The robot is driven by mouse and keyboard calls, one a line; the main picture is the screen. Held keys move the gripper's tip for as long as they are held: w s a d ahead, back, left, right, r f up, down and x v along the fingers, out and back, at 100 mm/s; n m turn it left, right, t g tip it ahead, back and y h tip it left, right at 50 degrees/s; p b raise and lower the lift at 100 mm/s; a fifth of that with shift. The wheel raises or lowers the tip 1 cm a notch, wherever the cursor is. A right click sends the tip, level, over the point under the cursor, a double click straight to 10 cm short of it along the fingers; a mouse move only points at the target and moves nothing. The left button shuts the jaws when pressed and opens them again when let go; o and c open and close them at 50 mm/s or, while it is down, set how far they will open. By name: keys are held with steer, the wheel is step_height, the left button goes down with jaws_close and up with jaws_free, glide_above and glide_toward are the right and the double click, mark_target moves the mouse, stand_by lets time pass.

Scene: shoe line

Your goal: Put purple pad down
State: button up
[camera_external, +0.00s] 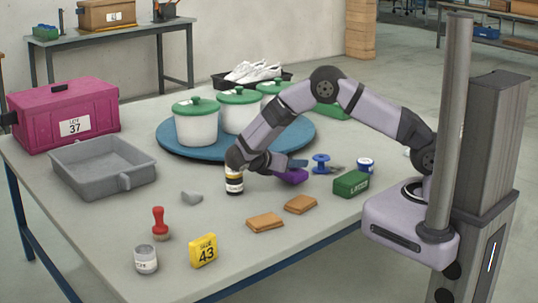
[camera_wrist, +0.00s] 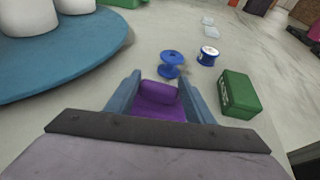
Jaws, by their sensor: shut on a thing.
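The purple pad (camera_wrist: 158,97) is between the two blue-grey fingers of my gripper (camera_wrist: 160,92) in the wrist view. In the external view the purple pad (camera_external: 292,176) shows at my gripper (camera_external: 285,165), low over the grey table (camera_external: 225,222), left of the blue spool. I cannot tell whether the pad touches the table. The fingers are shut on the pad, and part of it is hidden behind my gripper.
A blue spool (camera_external: 321,164), a green box (camera_external: 351,184) and a small blue-white tin (camera_external: 365,166) stand to the right. A blue round board (camera_external: 172,146) with white green-lidded pots lies behind. Two tan pads (camera_external: 265,222) lie in front.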

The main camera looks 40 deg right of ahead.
steer(key=shift+f, duration=0.75)
steer(key=shift+f, duration=0.1)
steer(key=o, duration=1.1)
steer(key=a, duration=0.1)
steer(key=a+r, duration=0.2)
steer(key=shift+s+r, duration=0.15)
steer(key=shift+s, duration=0.1)
step_height(320, 180, up, 5)
steer(key=shift+d+f+p, duration=0.1)
steer(key=shift+p, duration=0.5)
steer(key=shift+r, duration=0.6)
